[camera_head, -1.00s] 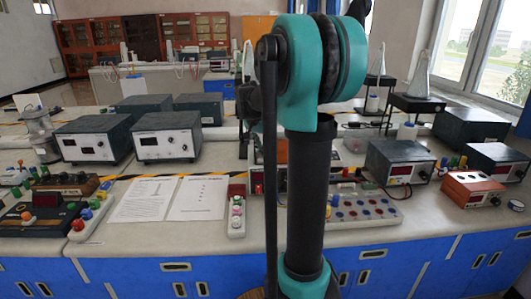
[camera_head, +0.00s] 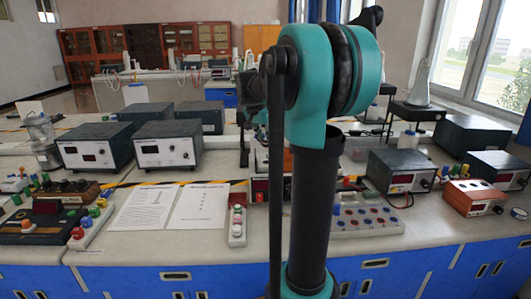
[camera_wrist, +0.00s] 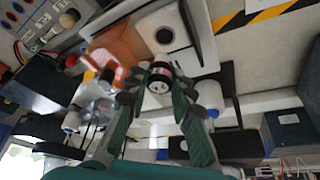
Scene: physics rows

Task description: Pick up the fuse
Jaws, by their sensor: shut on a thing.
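The fuse (camera_wrist: 158,82) looks like a small dark round piece with a pale end, seen end-on in the middle of the wrist view. My gripper (camera_wrist: 160,90) has its green-grey fingers on either side of it and is shut on it. The fuse appears held above the bench, with blurred equipment behind it; its height is unclear. In the head view my own arm stands in front of the middle of the bench, and I cannot make out the fuse there.
Two meter boxes (camera_head: 166,144) and paper sheets (camera_head: 197,206) lie left of my arm. A board with coloured terminals (camera_head: 365,216), a dark meter box (camera_head: 401,170) and an orange-topped box (camera_head: 476,196) are on the right. The bench's front strip is largely clear.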

